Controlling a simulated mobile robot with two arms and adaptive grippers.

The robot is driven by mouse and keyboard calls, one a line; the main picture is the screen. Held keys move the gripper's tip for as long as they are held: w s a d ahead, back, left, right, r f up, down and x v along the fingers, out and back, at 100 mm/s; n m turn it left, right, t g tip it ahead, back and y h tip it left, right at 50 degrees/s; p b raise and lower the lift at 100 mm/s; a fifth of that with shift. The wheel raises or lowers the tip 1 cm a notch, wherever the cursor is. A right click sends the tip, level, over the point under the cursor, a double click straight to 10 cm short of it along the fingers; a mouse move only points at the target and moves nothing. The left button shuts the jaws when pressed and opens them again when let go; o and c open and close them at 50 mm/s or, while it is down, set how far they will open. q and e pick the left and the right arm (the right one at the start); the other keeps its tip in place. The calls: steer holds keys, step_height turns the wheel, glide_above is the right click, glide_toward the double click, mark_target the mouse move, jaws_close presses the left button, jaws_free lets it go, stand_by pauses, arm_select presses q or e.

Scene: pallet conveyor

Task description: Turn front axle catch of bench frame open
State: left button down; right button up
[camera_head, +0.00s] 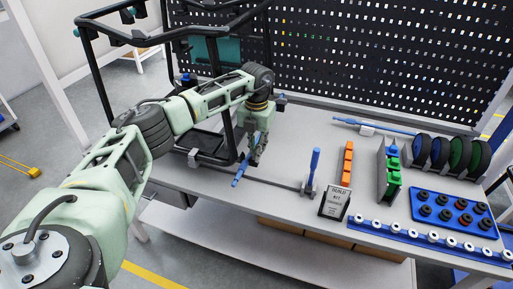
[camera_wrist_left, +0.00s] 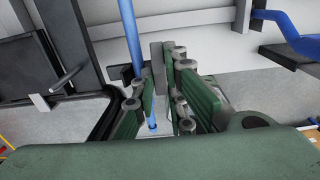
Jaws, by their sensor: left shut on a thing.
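The bench frame is a black tube frame (camera_head: 103,85) standing at the left end of the grey workbench. A blue catch lever (camera_head: 241,169) sits low beside its front right upright, slanting down to the left. My left gripper (camera_head: 255,158) reaches down over this lever with its fingers shut on it. In the left wrist view the green fingers (camera_wrist_left: 165,95) are close together, and a blue bar (camera_wrist_left: 129,35) runs beside and behind them. The fingers hide the exact contact and part of the catch. My right gripper is not in view.
A second blue lever (camera_head: 314,163) stands upright on the bench to the right, by a sign (camera_head: 335,203). Orange blocks (camera_head: 347,163), green blocks (camera_head: 393,172), dark wheels (camera_head: 440,152) and a blue tray (camera_head: 425,197) stand further right. A perforated board (camera_head: 370,60) closes the back.

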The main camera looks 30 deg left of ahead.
arm_select(q)
steer(key=c, duration=1.8)
jaws_free()
step_height(320, 180, up, 12)
